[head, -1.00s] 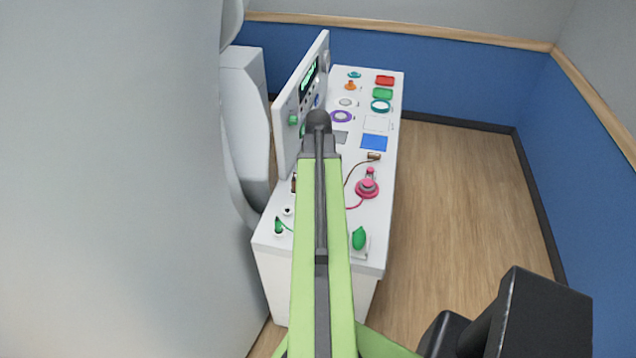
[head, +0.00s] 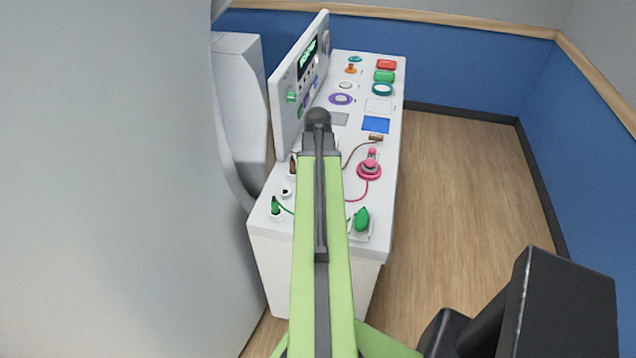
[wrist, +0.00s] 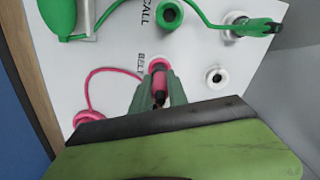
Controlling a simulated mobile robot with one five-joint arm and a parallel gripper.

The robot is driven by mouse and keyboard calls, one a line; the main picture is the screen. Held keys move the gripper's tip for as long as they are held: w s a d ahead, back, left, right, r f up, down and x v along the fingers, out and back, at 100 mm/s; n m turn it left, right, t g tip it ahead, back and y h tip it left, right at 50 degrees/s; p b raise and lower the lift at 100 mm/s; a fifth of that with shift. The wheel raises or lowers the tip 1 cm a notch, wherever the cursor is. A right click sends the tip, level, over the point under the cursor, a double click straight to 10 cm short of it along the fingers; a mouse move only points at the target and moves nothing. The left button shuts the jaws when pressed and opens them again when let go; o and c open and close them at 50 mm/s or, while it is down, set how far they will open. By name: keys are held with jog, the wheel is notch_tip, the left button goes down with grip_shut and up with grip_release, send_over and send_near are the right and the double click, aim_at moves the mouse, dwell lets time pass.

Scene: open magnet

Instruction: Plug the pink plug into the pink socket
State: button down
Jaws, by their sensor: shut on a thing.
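In the wrist view my gripper (wrist: 160,88) is shut on the pink plug (wrist: 159,82), whose lower part is between the green fingers. The pink socket (wrist: 159,63) shows as a pink ring just beyond the plug, beside the printed word BELT. The plug overlaps the ring in this view; I cannot tell whether it is inside or just above it. A pink cord (wrist: 108,72) runs from the plug to a round pink piece (wrist: 86,117), also seen in the head view (head: 369,170). My arm hides the gripper, plug and socket in the head view.
A green socket (wrist: 170,14) marked CALL lies near the pink one. A green plug (wrist: 255,27) sits in a white socket, and an empty white socket (wrist: 216,75) is close to the right finger. An upright panel (head: 298,82) stands along the bench's left side.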

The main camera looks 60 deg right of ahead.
jog(key=shift+f+b, duration=1.45)
dwell(0.3)
jog(key=shift+r, duration=0.1)
jog(key=c, duration=1.2)
grip_release()
jog(key=shift+r, duration=0.1)
notch_tip(320, 180, up, 17)
jog(key=p, duration=1.7)
jog(key=shift+p, duration=0.3)
